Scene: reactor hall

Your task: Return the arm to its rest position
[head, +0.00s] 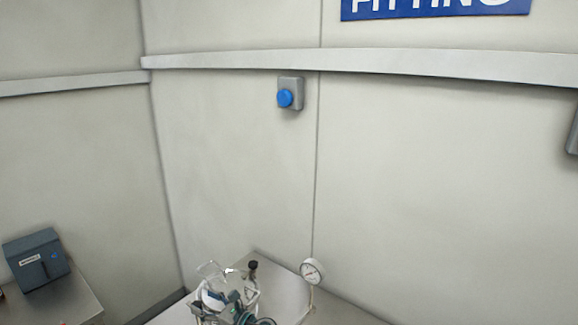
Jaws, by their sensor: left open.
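My left gripper (229,280) is at the bottom of the head view, left of centre. Its fingers point up and away, and they are open with nothing visible between them. It is over or in front of the grey bench top (285,292); its height above the bench is hard to tell. My right gripper is out of view.
A small black-topped part (253,266) shows just beyond the gripper, and a round white gauge (312,271) stands right of it. A dark box (36,259) sits on a left surface (78,301). A blue button (285,98) is on the wall.

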